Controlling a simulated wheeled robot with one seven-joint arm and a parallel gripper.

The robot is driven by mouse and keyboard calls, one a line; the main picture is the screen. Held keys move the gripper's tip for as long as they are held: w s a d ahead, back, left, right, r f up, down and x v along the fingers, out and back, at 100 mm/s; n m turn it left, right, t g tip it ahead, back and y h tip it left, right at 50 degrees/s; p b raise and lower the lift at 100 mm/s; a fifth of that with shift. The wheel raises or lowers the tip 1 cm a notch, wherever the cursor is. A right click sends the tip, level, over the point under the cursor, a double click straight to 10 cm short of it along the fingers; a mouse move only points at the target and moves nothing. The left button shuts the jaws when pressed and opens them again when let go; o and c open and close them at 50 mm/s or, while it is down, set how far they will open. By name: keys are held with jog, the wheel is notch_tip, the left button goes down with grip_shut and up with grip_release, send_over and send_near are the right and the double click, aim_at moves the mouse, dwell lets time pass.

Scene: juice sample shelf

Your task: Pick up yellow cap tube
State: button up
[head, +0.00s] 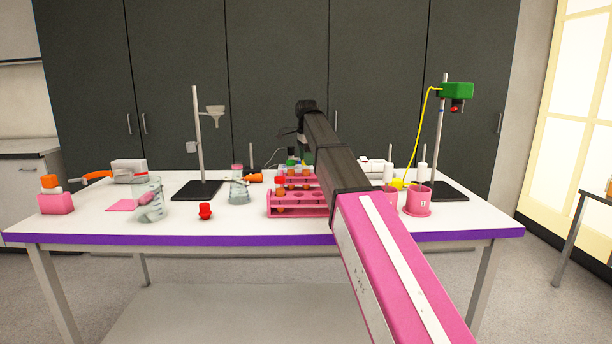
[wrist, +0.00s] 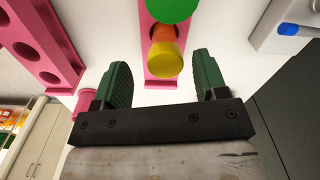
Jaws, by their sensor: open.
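The yellow cap tube (wrist: 166,62) shows in the wrist view with its round yellow cap toward the camera and an orange part just beyond it. It stands at a pink rack (wrist: 158,82), next to a green cap (wrist: 170,8). My gripper (wrist: 160,88) is open, with one green finger on each side of the yellow cap's line. The cap lies just ahead of the gap between the fingers, and neither finger appears to touch it. In the head view my arm reaches over the pink rack (head: 298,211); the yellow cap cannot be told apart there.
Another pink rack part with empty holes (wrist: 42,50) is at the left of the wrist view. A white device with a blue-tipped piece (wrist: 288,29) is at the right. In the head view, a beaker (head: 150,203), a red stopper (head: 205,211) and a pink cup (head: 418,203) stand on the table.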

aim_at(306, 175)
jog(key=f, duration=0.4)
jog(key=shift+w+a+f, duration=0.2)
jog(key=shift+f, duration=0.05)
jog(key=shift+c, duration=0.3)
jog(key=c, duration=1)
jog(key=shift+o, duration=0.2)
